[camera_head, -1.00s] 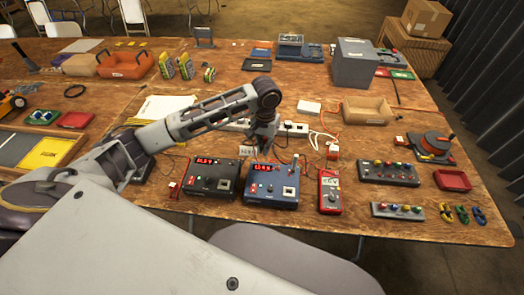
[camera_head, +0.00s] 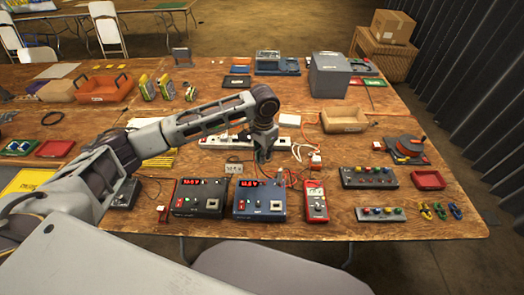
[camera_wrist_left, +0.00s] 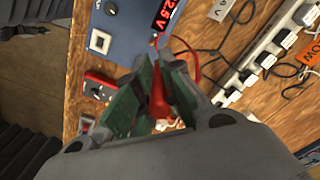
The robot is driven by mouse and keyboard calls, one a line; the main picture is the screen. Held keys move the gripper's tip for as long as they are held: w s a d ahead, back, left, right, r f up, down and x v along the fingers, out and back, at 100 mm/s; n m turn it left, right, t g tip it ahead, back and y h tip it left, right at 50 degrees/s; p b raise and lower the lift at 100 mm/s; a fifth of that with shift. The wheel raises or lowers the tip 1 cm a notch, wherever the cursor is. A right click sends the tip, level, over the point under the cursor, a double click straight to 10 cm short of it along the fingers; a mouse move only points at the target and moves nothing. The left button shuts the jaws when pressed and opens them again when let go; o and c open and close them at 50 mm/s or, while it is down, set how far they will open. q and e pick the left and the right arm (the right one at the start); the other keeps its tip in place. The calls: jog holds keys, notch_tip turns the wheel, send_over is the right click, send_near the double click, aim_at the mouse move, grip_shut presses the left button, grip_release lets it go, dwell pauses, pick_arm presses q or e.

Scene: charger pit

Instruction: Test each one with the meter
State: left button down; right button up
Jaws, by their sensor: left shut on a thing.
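My left gripper (camera_head: 264,156) is above the table, just behind the blue power unit (camera_head: 259,205) with its lit red display. In the left wrist view the gripper's green-padded fingers (camera_wrist_left: 158,98) are shut on a red probe (camera_wrist_left: 158,92), with a red lead running from it. The red meter (camera_head: 316,204) lies right of the blue unit, and its red edge also shows in the left wrist view (camera_wrist_left: 97,90). A black power unit (camera_head: 200,199) with a lit display stands left of the blue one. My right gripper is not in view.
A white power strip (camera_head: 225,141) with plugs and cords lies behind the units. A terminal box (camera_head: 368,178), a red tray (camera_head: 429,180) and small coloured clips (camera_head: 440,211) are at the right.

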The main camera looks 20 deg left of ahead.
pick_arm(q)
jog(key=m, duration=0.1)
jog(key=f+m, duration=0.1)
jog(key=m, duration=0.1)
jog(key=shift+s+d+f, duration=0.15)
jog(key=shift+s, duration=0.2)
jog(key=shift+s+d+f+m, duration=0.1)
jog(key=shift+f+m, duration=0.2)
jog(key=shift+m, duration=3.35)
jog(key=shift+s+d+f+m, duration=0.15)
jog(key=shift+f+m, duration=0.1)
jog(key=shift+m, duration=3.45)
jog(key=shift+s+d+f+m, duration=0.1)
jog(key=shift+f+m, duration=0.2)
jog(key=shift+m, duration=3.35)
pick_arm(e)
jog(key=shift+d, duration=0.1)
pick_arm(q)
jog(key=shift+f, duration=0.1)
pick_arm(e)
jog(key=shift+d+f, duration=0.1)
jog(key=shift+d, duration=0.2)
